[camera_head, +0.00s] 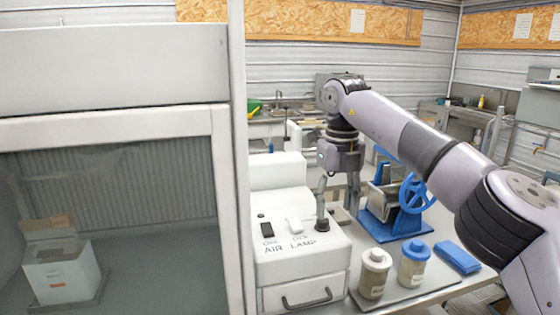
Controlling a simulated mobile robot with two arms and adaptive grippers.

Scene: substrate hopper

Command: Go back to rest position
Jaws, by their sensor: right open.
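My right arm comes in from the right and reaches across the bench. My right gripper (337,212) points down, with its two fingers apart and nothing seen between them. It is just above or beside the right edge of the white control box (300,262), which has two switches marked AIR and LAMP. I cannot tell whether a fingertip touches the box or the dark knob below it. My left gripper is not in view.
A blue-wheeled press (405,205) stands right of the gripper, under my forearm. A white-lidded jar (374,275), a blue-lidded jar (413,265) and a blue block (457,257) are in front. A glass-fronted cabinet (235,150) with a white box (62,275) fills the left.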

